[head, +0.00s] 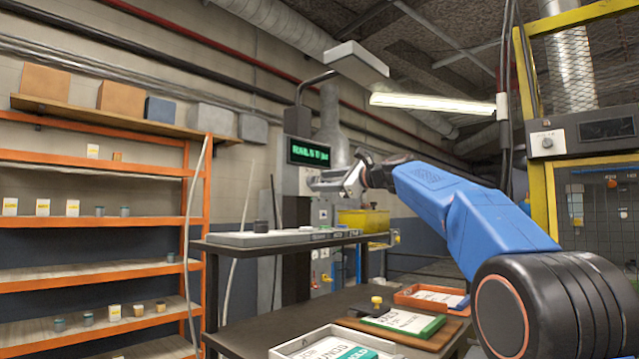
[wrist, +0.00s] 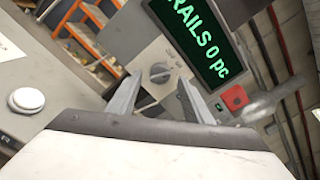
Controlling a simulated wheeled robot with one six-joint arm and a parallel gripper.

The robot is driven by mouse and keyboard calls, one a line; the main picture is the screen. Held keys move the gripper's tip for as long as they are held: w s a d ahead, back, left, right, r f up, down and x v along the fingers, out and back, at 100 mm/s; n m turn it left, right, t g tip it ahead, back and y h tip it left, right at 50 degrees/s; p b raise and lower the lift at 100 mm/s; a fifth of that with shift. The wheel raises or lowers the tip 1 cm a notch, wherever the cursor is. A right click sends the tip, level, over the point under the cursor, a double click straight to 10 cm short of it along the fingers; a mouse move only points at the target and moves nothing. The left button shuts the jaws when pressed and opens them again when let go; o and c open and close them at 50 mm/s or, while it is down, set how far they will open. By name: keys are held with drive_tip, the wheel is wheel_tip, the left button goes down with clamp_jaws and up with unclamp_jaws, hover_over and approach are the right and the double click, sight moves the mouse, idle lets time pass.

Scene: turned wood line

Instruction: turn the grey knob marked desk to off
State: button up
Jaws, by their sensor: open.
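In the wrist view a round grey knob (wrist: 160,72) with a ridge across its face sits on a beige panel (wrist: 138,58), below and left of the green display. My gripper (head: 327,182) is open and empty in the head view, raised near the post with the display. In the wrist view its two fingers point toward the knob from either side, seemingly short of it. I cannot pick out this knob in the head view.
The display (wrist: 197,40) reads RAILS 0 pc. A red button (wrist: 235,97) is right of the knob. A white round button (wrist: 26,100) is on a grey surface at left. In the head view, another control box (head: 547,142) with a knob hangs at right, and a dark bench (head: 265,335) stands below.

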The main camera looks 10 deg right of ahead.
sight(314, 182)
drive_tip(key=shift+x, duration=1.1)
drive_tip(key=shift+c, duration=0.7)
drive_tip(key=c, duration=0.9)
drive_tip(key=shift+n, duration=4.4)
